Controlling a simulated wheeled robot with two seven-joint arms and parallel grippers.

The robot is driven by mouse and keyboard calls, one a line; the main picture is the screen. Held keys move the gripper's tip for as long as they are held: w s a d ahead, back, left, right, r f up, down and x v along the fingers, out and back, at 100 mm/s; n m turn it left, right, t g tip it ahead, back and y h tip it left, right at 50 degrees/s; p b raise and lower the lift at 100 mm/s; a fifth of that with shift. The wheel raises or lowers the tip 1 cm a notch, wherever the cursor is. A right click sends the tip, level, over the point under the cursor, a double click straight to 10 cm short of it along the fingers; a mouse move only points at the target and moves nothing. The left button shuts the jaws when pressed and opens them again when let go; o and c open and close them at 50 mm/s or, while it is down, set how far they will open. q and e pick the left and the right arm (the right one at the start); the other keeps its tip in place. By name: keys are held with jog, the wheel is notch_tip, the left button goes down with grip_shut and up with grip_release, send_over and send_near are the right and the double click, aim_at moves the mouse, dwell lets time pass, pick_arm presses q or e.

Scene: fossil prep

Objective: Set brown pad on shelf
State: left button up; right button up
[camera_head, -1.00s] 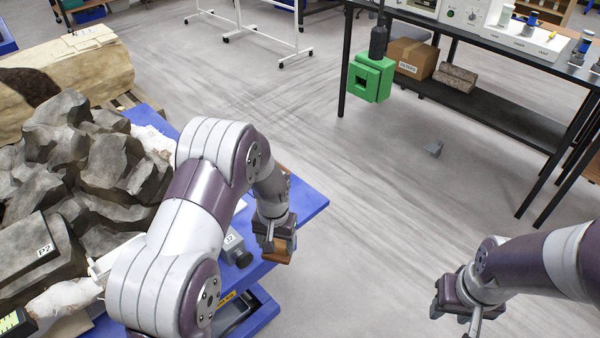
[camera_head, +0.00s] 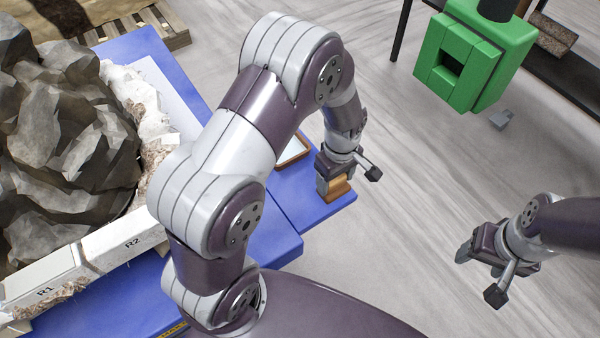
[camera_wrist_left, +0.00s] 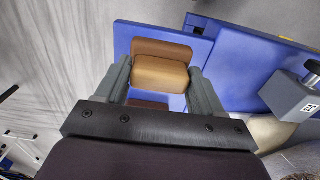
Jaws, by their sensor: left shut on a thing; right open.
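The brown pad (camera_head: 338,189) is held in my left gripper (camera_head: 335,178), above the corner of a blue table. In the left wrist view the pad (camera_wrist_left: 160,72) is a two-tone brown block between the two grey fingers of my left gripper (camera_wrist_left: 158,85), which are shut on its sides. My right gripper (camera_head: 478,262) is open and empty over the floor at the right. A dark low shelf (camera_head: 566,82) under a black-framed bench shows partly at the top right, far from both grippers.
The blue table (camera_head: 300,200) carries a white tray with a brown rim (camera_head: 293,150). Grey rocks (camera_head: 70,130) and a white beam marked R1 and R2 (camera_head: 85,260) lie at the left.

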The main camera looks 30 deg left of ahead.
pick_arm(q)
jog(key=w+a+f, duration=0.1)
jog(key=a+f, duration=0.1)
jog(key=f, duration=0.1)
jog(key=w+a+f, duration=0.1)
jog(key=a+f, duration=0.2)
jog(key=w+a+f, duration=0.1)
jog(key=a+f, duration=0.1)
jog(key=f, duration=0.1)
jog(key=shift+w+a+p, duration=0.15)
jog(key=shift+a+p, duration=0.05)
jog(key=shift+p, duration=0.1)
jog(key=o, duration=1.5)
jog(key=shift+f, duration=0.1)
